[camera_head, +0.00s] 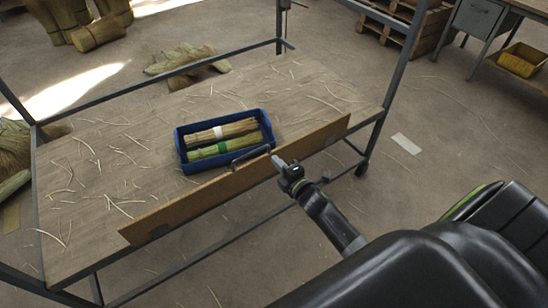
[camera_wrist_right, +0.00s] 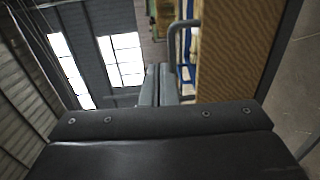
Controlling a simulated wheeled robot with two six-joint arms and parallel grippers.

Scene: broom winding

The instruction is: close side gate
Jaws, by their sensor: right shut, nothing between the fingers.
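The side gate (camera_head: 215,190) is a long, low wooden board along the near edge of the cart's wooden deck (camera_head: 85,205). It looks raised, but I cannot tell whether it is fully upright. Its grey handle (camera_head: 250,155) shows near the middle of the board, toward the blue tray. My right gripper (camera_head: 277,163) is shut and empty, at the board just right of the handle; I cannot tell if it touches. In the right wrist view the shut fingers (camera_wrist_right: 156,86) are beside the gate's wooden face (camera_wrist_right: 237,50) and its bent handle (camera_wrist_right: 178,40). My left gripper is out of view.
A blue tray (camera_head: 181,147) holding bundles of straw stands on the deck behind the gate. Loose straw lies around it. Grey metal posts (camera_head: 402,65) rise at the cart's corners. A workbench with a yellow bin (camera_head: 522,60) is at the far right.

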